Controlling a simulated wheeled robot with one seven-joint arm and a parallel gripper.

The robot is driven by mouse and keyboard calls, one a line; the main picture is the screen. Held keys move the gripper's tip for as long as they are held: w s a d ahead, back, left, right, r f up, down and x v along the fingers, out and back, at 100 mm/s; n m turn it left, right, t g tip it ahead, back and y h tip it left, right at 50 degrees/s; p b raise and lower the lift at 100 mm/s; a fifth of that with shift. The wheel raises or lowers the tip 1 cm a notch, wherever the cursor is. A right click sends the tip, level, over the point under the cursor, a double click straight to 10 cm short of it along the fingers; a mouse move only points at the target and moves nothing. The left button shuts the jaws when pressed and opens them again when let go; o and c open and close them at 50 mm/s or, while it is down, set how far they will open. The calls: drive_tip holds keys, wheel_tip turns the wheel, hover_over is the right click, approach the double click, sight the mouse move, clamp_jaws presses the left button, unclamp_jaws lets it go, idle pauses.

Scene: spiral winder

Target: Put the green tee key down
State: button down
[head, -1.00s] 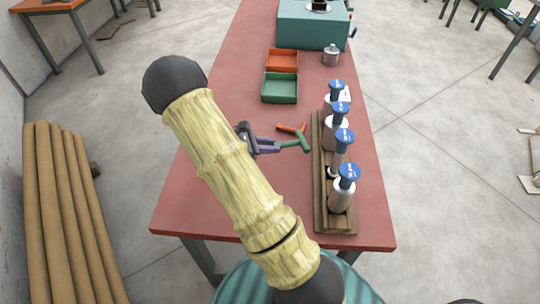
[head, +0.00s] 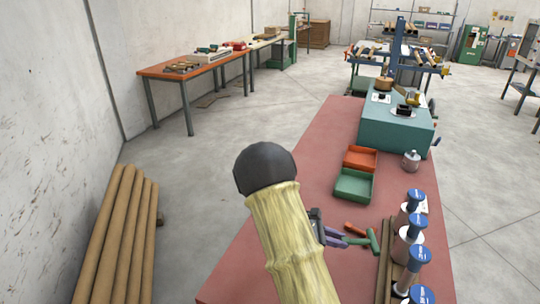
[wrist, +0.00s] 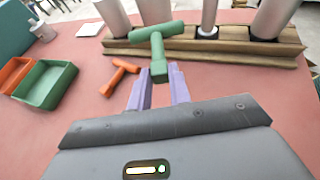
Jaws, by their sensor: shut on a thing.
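The green tee key (wrist: 158,50) is held between the purple fingers of my gripper (wrist: 159,92) in the wrist view, with its crossbar pointing away from me. It also shows in the head view (head: 373,241), at the end of my gripper (head: 336,238). My gripper is shut on it. The key is over the red table (head: 318,138); I cannot tell whether it touches the top. An orange tee key (wrist: 120,76) lies on the table to the left of the green one. A green tray (wrist: 46,84) and an orange tray (wrist: 15,73) stand further left.
A wooden rack (wrist: 205,46) with several blue-topped cylinders (head: 411,245) stands beyond the key. A metal pot (head: 411,160) and a teal machine box (head: 396,125) are at the table's far end. The table left of the trays is clear.

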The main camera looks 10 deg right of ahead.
wheel_tip(320, 180, up, 14)
drive_tip(key=p, duration=0.8)
drive_tip(key=a+f+n+t, duration=0.3)
drive_tip(key=a+f+t, duration=0.1)
drive_tip(key=a+f, duration=0.2)
drive_tip(key=w+a+f+n+t+y, duration=0.1)
drive_tip(key=a+f+n+t, duration=0.3)
drive_tip(key=a+f, duration=0.2)
drive_tip(key=a+f+n+t+y, duration=0.1)
drive_tip(key=a+f+n+t, duration=0.2)
drive_tip(key=f, duration=0.6)
drive_tip(key=shift+w+a+f+n+t, duration=0.15)
drive_tip(key=shift+a+t, duration=0.1)
drive_tip(key=shift+a, duration=0.2)
drive_tip(key=shift+a+n+t, duration=0.1)
drive_tip(key=shift+a+t, duration=0.1)
drive_tip(key=shift+a, duration=0.3)
drive_tip(key=shift+w+a+f+n+t, duration=0.15)
drive_tip(key=shift+a+t, duration=0.1)
drive_tip(key=shift+a, duration=0.2)
drive_tip(key=shift+s, duration=0.1)
